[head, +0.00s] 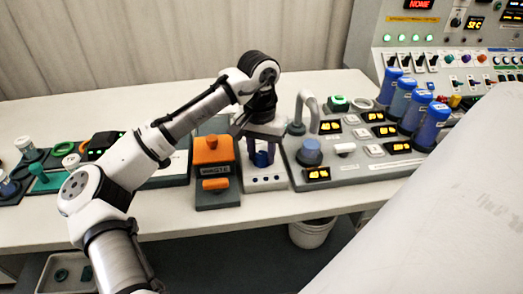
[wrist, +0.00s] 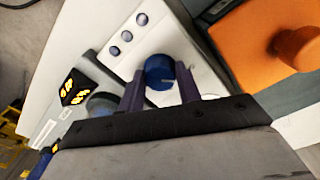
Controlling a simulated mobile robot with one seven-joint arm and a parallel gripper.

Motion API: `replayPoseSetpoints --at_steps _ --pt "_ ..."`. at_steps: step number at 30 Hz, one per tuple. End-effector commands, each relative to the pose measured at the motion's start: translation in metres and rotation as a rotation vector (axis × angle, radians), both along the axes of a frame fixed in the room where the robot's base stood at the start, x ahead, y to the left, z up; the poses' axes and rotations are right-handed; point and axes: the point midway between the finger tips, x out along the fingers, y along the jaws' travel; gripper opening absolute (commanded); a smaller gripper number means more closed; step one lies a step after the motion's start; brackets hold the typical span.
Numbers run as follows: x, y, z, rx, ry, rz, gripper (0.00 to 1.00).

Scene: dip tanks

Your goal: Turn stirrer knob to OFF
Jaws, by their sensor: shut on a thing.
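A round blue knob (wrist: 159,74) sits on a white panel (wrist: 178,42) in the wrist view. No legible label or pointer mark shows on it, so I cannot tell its setting. My gripper (wrist: 160,72) has one dark purple finger on each side of the knob and is shut on it. In the head view, my gripper (head: 263,160) points down at the white panel (head: 266,184), between the orange unit and the grey console. There the fingers and wrist mostly hide the knob. Several small blue dots run along the panel's edge.
An orange unit (head: 213,150) on a dark base stands close on the left. The grey console (head: 340,168) on the right carries yellow displays, a blue-topped round part (head: 311,148) and a curved grey pipe (head: 305,108). Blue cylinders (head: 432,125) stand farther right. The table front is clear.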

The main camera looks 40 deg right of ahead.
Motion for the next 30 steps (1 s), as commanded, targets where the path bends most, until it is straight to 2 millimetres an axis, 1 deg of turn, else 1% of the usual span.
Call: replayPoseSetpoints --at_steps 2,3,7,8,16,20,23,26,30 --pt "0.000 0.000 0.000 0.001 0.002 0.000 0.11" --pt "0.000 0.000 0.000 0.001 0.002 0.000 0.36" --pt "0.000 0.000 0.000 0.000 0.001 0.000 0.53" --pt "0.000 0.000 0.000 0.000 0.001 0.000 0.56" --pt "0.000 0.000 0.000 0.000 0.001 0.000 0.56" --pt "0.000 -0.001 0.009 -0.001 0.000 -0.001 0.56" --pt "0.000 0.000 0.025 -0.002 0.000 -0.001 0.56" --pt "0.001 0.000 0.048 -0.003 -0.001 -0.001 0.56" --pt "0.003 0.001 0.084 0.000 -0.004 0.002 0.56"
